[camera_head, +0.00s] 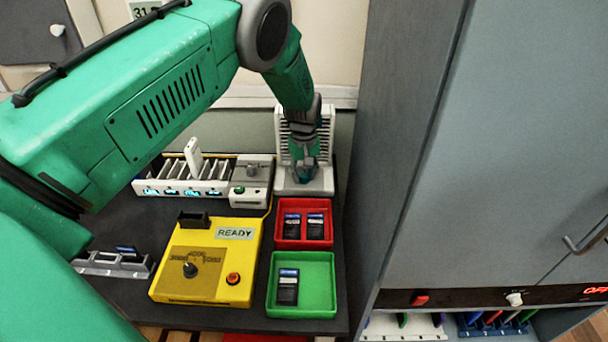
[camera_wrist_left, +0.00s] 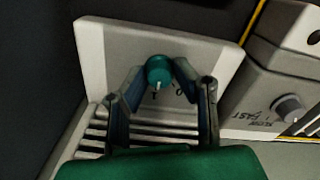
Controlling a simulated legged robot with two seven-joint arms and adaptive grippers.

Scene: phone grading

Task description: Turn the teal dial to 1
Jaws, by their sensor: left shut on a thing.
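The teal dial (camera_wrist_left: 159,72) sits on a pale panel (camera_wrist_left: 108,45) in the left wrist view, with a white pointer line on it. A mark like a 0 shows beside it; other marks are partly hidden by a finger. My left gripper (camera_wrist_left: 160,75) is shut on the dial, one finger on each side. In the head view my left gripper (camera_head: 304,172) points down at the base of the white ribbed stand (camera_head: 325,140), and it hides the dial there. My right gripper is not in view.
A grey unit with another knob (camera_head: 252,171) stands left of the stand, beside a slotted rack (camera_head: 205,187). A red tray (camera_head: 304,243), a green tray (camera_head: 318,305) and a yellow box (camera_head: 205,285) lie nearer. A tall grey cabinet (camera_head: 400,140) stands close on the right.

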